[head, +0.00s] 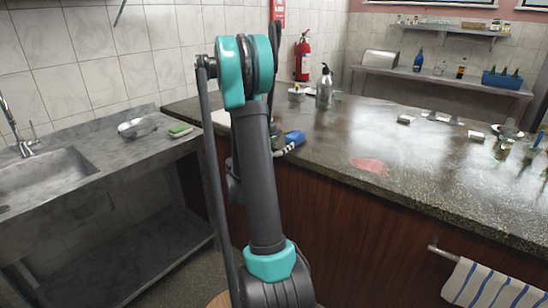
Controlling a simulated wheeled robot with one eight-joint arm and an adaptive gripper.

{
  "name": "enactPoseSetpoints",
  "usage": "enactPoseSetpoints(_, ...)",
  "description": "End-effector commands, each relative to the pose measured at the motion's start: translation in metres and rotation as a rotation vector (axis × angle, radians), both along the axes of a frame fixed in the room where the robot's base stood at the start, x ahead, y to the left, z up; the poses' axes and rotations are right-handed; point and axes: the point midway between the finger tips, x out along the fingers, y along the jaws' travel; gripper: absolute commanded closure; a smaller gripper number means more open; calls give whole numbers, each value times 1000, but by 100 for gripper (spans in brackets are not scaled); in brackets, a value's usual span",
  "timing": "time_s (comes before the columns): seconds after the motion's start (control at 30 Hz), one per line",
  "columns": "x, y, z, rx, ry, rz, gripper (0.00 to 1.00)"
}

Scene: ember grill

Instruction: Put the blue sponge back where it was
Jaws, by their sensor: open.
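The blue sponge (293,138) appears to be the small blue block on the left part of the dark stone counter (330,140), just right of my upright arm. My gripper (285,150) shows only in part behind my arm, low at the counter's near edge. It is open, close beside the blue block. I cannot tell whether they touch. My arm hides most of my gripper and the counter left of the block.
A pinkish-red patch (370,165) lies on the counter. A metal bottle (324,88) and small pots stand at its back left. A striped towel (490,287) hangs in front.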

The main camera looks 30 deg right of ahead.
Motion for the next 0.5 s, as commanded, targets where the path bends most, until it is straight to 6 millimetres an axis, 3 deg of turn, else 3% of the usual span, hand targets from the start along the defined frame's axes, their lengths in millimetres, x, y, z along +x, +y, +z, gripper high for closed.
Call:
enactPoseSetpoints(0.17, -5, 5, -1, 56, -47, 0, 30)
enactPoseSetpoints(0.27, -18, 16, -7, 189, -153, -7, 30)
enactPoseSetpoints(0.5, -69, 73, -40, 714, -553, -126, 30)
